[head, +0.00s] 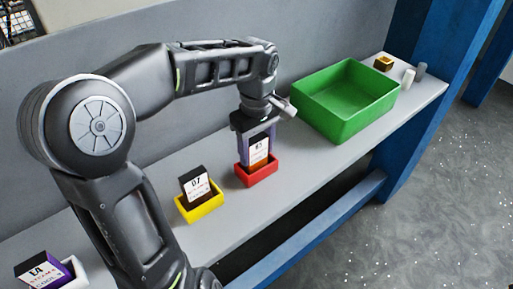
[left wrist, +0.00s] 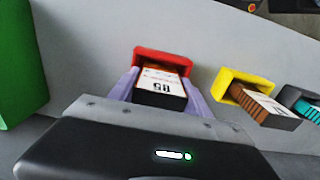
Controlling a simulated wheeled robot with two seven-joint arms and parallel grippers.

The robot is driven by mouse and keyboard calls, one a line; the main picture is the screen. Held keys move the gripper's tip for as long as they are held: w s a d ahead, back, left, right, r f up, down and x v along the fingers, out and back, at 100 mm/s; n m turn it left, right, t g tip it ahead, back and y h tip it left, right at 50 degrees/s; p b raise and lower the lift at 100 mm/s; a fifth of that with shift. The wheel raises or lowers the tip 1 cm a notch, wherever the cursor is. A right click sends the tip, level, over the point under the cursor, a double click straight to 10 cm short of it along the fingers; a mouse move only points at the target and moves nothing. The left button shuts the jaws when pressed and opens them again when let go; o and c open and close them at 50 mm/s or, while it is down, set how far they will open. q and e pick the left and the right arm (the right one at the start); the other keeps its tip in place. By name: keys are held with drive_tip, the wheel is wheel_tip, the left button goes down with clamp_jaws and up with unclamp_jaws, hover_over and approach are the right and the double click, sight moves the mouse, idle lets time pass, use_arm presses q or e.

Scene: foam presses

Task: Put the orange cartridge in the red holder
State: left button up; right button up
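The orange cartridge (left wrist: 160,90), with a white label, a dark end and a little orange showing, stands upright in the red holder (left wrist: 161,59) in the left wrist view. In the head view its label (head: 259,149) faces out above the red holder (head: 257,176). My left gripper (head: 257,137) is directly above the holder, pointing down. Its pale purple fingers lie along both sides of the cartridge and appear to touch it. The cartridge's lower end is hidden inside the holder. My right gripper is not in view.
A yellow holder (head: 200,208) with a brown cartridge (left wrist: 262,103) stands beside the red one. A purple cartridge (head: 45,268) sits in a white holder at lower left. A green bin (head: 343,122) stands to the right, with small pieces (head: 384,62) beyond it. The shelf's front edge is close.

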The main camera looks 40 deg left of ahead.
sight(257, 139)
use_arm(q)
drive_tip(key=o, duration=0.4)
drive_tip(key=shift+r, duration=0.15)
drive_tip(key=shift+r, duration=0.45)
wheel_tip(257, 139, up, 5)
drive_tip(key=shift+f, duration=0.2)
wheel_tip(257, 139, up, 7)
drive_tip(key=p, duration=0.6)
drive_tip(key=shift+f, duration=0.15)
